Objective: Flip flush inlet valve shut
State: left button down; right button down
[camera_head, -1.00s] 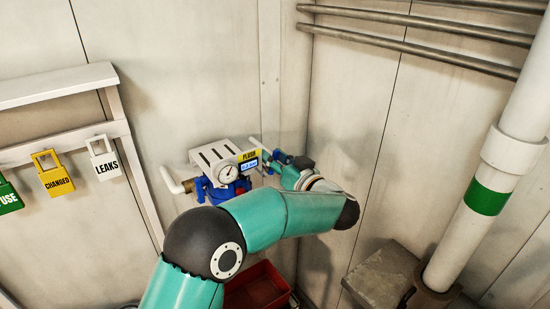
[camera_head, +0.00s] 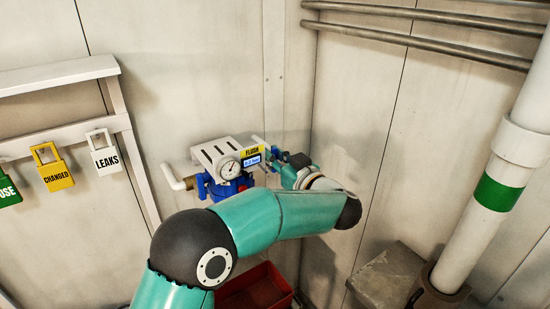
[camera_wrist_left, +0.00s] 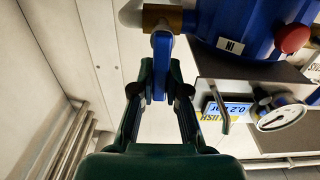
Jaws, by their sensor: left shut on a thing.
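The flush unit (camera_head: 215,153) is mounted on the wall, with a white bracket, a round gauge (camera_head: 228,170), a yellow FLUSH label and a blue body. In the left wrist view its blue housing (camera_wrist_left: 232,20) carries an "IN" label, and a brass fitting (camera_wrist_left: 160,18) joins it. The blue valve lever (camera_wrist_left: 160,65) hangs from that fitting, in line with my fingers. My left gripper (camera_wrist_left: 160,85) is shut on this lever, with a finger on each side. In the head view the left gripper (camera_head: 270,160) is at the unit's right side, and the lever is mostly hidden. My right gripper does not show.
White, yellow and green lock-shaped tags hang at left, one marked LEAKS (camera_head: 103,157). A red bin (camera_head: 255,288) is below. A large white pipe (camera_head: 500,170) stands right.

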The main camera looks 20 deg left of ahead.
pick_arm(q)
jog(key=c, duration=1.2)
grip_release()
jog(key=shift+w+f, duration=0.1)
jog(key=shift+o, duration=0.2)
jog(key=v, duration=0.8)
jog(key=shift+d, duration=0.1)
